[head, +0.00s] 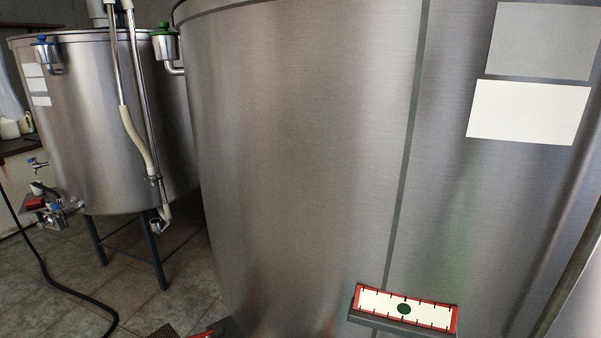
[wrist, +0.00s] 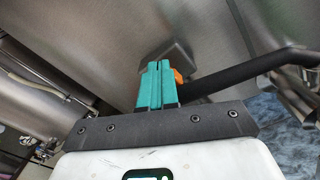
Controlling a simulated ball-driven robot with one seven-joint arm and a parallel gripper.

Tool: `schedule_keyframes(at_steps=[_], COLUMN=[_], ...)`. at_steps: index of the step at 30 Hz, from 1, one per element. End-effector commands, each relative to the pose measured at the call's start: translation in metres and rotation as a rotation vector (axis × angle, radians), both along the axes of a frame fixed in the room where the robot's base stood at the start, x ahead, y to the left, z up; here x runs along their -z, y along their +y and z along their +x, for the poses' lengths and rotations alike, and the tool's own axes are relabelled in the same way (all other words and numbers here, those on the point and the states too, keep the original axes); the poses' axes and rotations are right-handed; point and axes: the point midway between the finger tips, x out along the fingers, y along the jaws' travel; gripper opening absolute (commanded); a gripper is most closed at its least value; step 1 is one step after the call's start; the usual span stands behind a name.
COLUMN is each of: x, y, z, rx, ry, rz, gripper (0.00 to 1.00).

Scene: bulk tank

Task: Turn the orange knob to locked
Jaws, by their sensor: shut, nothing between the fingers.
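The orange knob (wrist: 178,76) shows in the wrist view as a small piece just right of my gripper's fingertips. The fingers hide most of it, so I cannot read its setting. My gripper (wrist: 157,66) has teal fingers, shut together with nothing between them. They point at a grey fitting (wrist: 181,52) on the metal tank wall behind the knob. I cannot tell whether the fingertips touch the knob. Neither the knob nor my gripper shows in the head view.
A thick black bar (wrist: 245,75) runs right from beside the knob. In the head view, a large steel tank (head: 290,150) fills the middle, with a red-framed scale (head: 432,316) low on it. Another tank (head: 90,120) on legs stands left, above a tiled floor (head: 180,285).

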Motion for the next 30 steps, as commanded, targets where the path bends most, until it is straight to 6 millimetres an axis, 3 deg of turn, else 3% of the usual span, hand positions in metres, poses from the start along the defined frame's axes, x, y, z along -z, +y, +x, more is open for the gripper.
schedule_keyframes(at_steps=[1,11,24,30], x=[0.005,-0.003,-0.004,-0.004], y=[-0.012,-0.014,0.005,0.009], z=[0.008,0.005,-0.041,-0.053], rx=[0.020,0.021,0.014,0.014], ry=[0.018,0.016,0.014,0.013], rz=[0.013,0.013,0.008,0.009], gripper=[0.00,0.00,0.00,0.00])
